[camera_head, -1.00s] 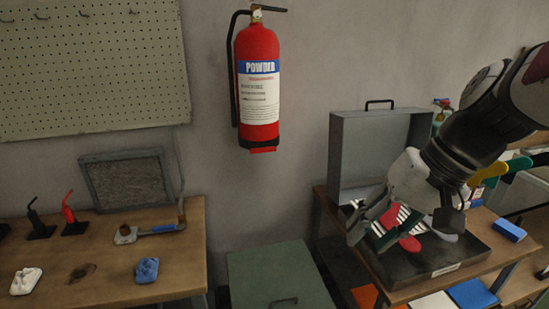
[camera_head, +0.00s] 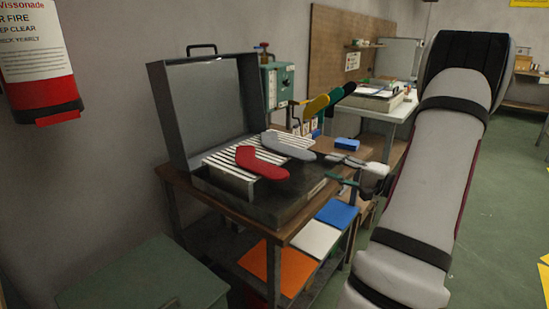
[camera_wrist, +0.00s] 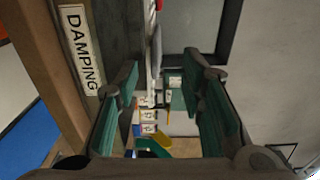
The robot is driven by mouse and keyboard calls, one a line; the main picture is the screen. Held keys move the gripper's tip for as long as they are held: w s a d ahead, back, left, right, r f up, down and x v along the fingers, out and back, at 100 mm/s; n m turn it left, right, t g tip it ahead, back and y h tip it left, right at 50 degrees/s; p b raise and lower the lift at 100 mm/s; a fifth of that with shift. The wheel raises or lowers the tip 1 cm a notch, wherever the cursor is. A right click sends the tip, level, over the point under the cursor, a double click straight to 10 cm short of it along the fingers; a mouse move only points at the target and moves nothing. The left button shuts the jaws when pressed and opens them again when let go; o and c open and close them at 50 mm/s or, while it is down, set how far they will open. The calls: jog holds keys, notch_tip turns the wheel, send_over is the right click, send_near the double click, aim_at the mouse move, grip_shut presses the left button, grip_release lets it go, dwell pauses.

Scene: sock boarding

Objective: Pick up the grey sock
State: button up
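The grey sock (camera_head: 288,146) lies on the white slatted rack (camera_head: 228,168) in the open metal case (camera_head: 275,212), its toe toward my gripper. The red sock (camera_head: 262,163) lies beside it, nearer the front. My gripper (camera_head: 334,171) is at the case's right end, a little apart from the grey sock's toe. In the wrist view its green-padded fingers (camera_wrist: 160,85) are open and empty. A thin grey edge, apparently the grey sock (camera_wrist: 154,55), shows ahead between them, with a bit of the red sock (camera_wrist: 159,5) at the top.
The case's raised lid (camera_head: 205,110) stands behind the rack. Yellow, green and black socks (camera_head: 317,105) are on a stand behind. A blue block (camera_head: 347,144) lies right of the case. Orange, white and blue sheets (camera_head: 316,238) lie on the shelf below. A green cabinet (camera_head: 145,275) stands front left.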

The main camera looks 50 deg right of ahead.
send_near(300, 153)
jog(key=shift+h, duration=0.3)
jog(key=w, duration=0.3)
jog(key=w+b, duration=0.1)
jog(key=shift+w+a+f, duration=0.3)
jog(key=shift+w+a, duration=0.1)
jog(key=w, duration=0.5)
jog(key=shift+f+b, duration=0.1)
jog(key=shift+b, duration=0.3)
grip_shut()
